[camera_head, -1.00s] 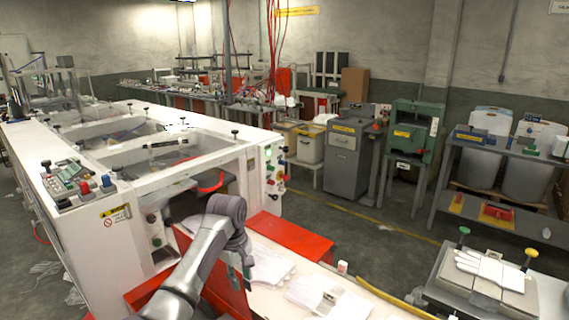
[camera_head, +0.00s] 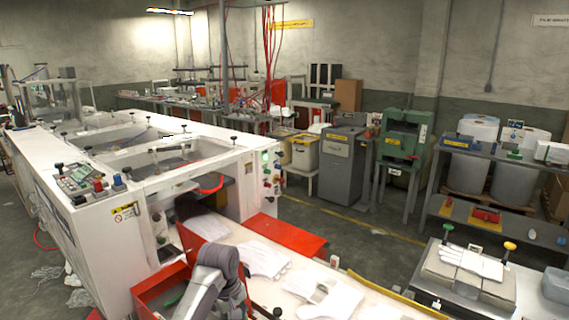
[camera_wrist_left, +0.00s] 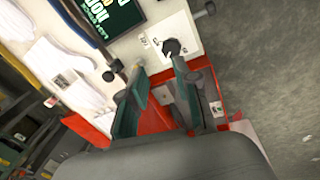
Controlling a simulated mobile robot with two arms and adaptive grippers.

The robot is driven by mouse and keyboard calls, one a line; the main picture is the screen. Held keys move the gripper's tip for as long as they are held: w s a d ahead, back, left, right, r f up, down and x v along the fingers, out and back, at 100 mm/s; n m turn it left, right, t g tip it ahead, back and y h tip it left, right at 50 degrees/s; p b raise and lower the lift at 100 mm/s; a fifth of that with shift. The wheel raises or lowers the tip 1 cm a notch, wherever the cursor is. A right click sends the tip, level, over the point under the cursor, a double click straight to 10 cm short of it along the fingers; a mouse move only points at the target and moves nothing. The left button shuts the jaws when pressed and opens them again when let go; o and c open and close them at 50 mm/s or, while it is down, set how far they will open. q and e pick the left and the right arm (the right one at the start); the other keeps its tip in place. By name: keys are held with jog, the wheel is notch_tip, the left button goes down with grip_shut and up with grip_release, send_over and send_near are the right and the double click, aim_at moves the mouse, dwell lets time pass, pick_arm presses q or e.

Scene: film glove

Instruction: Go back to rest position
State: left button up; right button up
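My left arm (camera_head: 215,279) comes up from the bottom edge in the head view, bent over the red-edged front of the white machine. Its gripper is cut off or hidden there. In the left wrist view my left gripper (camera_wrist_left: 160,72) is open, its two dark green fingers apart with nothing between them. White gloves (camera_head: 262,260) lie flat on the pale table beside the arm and also show in the left wrist view (camera_wrist_left: 70,75). My right gripper is in neither view.
The long white machine (camera_head: 100,225) stands left of the arm, with red panels (camera_head: 285,235) by its end. A grey table (camera_head: 440,296) with a glove on a block stands at right. Open grey floor (camera_head: 345,235) lies beyond the glove table.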

pick_arm(q)
jog(key=s+a+f+m+t, duration=0.1)
jog(key=s+a+f+m, duration=0.15)
jog(key=s+f, duration=0.45)
jog(key=s+a+f+m, duration=0.1)
jog(key=s+f+m, duration=0.2)
jog(key=s, duration=0.8)
jog(key=s+a+r+m+t, duration=0.1)
jog(key=s+a+r+m, duration=0.15)
jog(key=s, duration=0.75)
jog(key=s+a+r+m, duration=0.2)
jog(key=s+a+r, duration=0.1)
jog(key=s, duration=0.7)
notch_tip(320, 180, down, 30)
jog(key=s+g+b, duration=0.1)
jog(key=b, duration=0.2)
jog(key=s+a+f+g+y+b, duration=0.1)
jog(key=s+a+f, duration=0.1)
jog(key=s+f, duration=1.4)
jog(key=shift+s+a+f+m+b, duration=0.15)
jog(key=shift+s+f+m+b, duration=0.2)
jog(key=shift+f, duration=0.55)
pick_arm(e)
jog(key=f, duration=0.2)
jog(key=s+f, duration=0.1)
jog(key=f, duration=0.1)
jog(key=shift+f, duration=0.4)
